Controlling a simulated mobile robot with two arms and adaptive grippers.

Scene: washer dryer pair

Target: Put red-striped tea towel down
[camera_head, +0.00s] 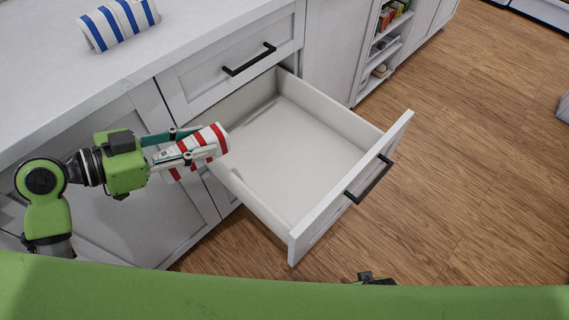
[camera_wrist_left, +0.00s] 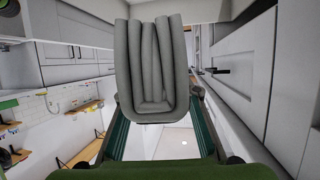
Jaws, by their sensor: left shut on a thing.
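The red-striped tea towel (camera_head: 207,148) is a white roll with red stripes, held at the left edge of the open drawer (camera_head: 335,149). My left gripper (camera_head: 196,146) is shut on it, one finger on each side. In the left wrist view the towel (camera_wrist_left: 152,65) shows its folded end, grey in shade, between the fingers (camera_wrist_left: 158,130). The drawer is pulled out and looks empty. My right gripper (camera_head: 371,279) shows only as a small dark part at the bottom edge; its fingers are hidden.
A blue-striped rolled towel (camera_head: 118,23) lies on the white counter (camera_head: 50,75). A closed drawer (camera_head: 232,66) is above the open one. An open shelf (camera_head: 383,45) with small items stands further right. The wooden floor (camera_head: 480,140) at right is clear.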

